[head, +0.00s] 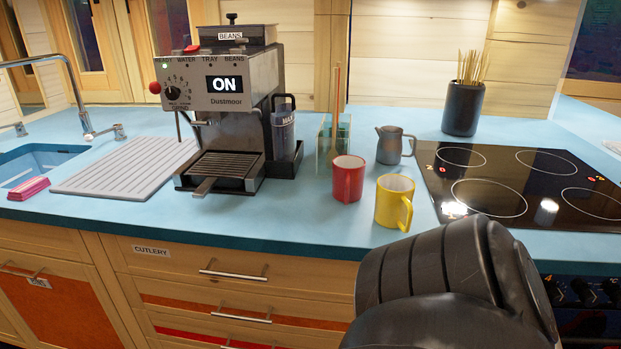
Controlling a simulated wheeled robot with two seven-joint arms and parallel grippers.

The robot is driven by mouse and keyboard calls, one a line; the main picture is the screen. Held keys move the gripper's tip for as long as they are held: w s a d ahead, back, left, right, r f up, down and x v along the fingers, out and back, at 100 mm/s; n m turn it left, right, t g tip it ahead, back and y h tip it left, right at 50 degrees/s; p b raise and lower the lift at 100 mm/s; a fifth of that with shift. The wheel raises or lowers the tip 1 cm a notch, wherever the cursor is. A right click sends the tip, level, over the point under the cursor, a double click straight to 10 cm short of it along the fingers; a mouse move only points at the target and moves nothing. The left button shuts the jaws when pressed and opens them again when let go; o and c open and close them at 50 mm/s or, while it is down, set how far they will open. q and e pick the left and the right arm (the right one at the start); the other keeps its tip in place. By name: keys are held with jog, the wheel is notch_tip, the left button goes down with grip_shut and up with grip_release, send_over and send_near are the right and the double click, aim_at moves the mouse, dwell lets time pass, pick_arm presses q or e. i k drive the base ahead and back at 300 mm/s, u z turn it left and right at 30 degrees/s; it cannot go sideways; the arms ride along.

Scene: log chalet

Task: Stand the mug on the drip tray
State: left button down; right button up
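A red mug (347,182) stands upright on the blue counter, right of the coffee machine. A yellow mug (391,203) stands upright close to its right, nearer the front edge, its handle toward the front right. The drip tray (222,167) is the dark slatted grille at the foot of the coffee machine (222,95). It looks empty, and a flat handle sticks out at its front. Neither gripper shows. A black link of my arm fills the lower right, in front of the counter.
A grey jug (391,145) stands behind the mugs, beside a narrow clear-sided holder (333,137). A black hob (525,182) lies to the right, a dark pot of sticks (463,108) behind it. A ribbed draining board (127,166), pink sponge (28,188) and sink (38,163) are left.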

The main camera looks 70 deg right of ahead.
aim_at(223, 168)
jog(key=i, duration=0.9)
jog(key=z, duration=2.55)
